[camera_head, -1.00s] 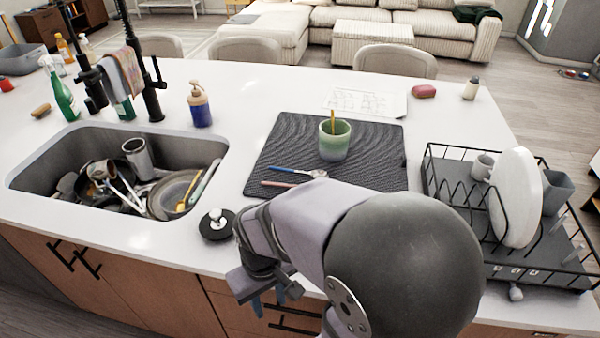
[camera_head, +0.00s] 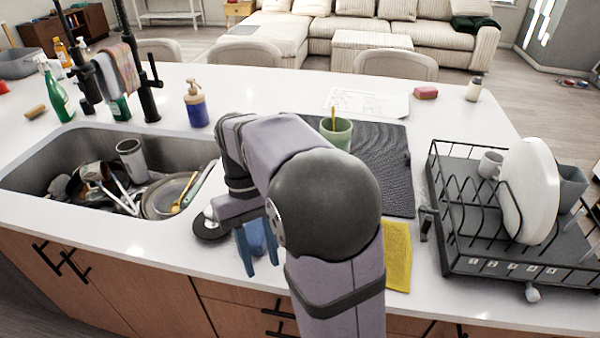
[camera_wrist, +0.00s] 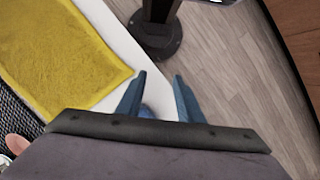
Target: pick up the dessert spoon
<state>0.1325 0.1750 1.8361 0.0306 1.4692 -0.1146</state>
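In the head view my arm covers the near left part of the dark mat (camera_head: 385,175), where two slim-handled utensils lay earlier, so no dessert spoon can be made out there. In the wrist view a pinkish rounded end (camera_wrist: 16,145) shows at the lower left edge beside the mat; I cannot tell whether it belongs to the spoon. My gripper (camera_head: 260,258) points down near the counter's front edge, left of the mat. Its blue fingers are apart in the wrist view (camera_wrist: 160,95). A blue patch behind them is unclear.
A yellow cloth (camera_head: 398,255) lies right of my arm. A green cup (camera_head: 337,135) holding a yellow-handled utensil stands on the mat. The dish rack (camera_head: 465,265) is right, the filled sink (camera_head: 60,150) left. A soap bottle (camera_head: 196,106) stands behind the sink.

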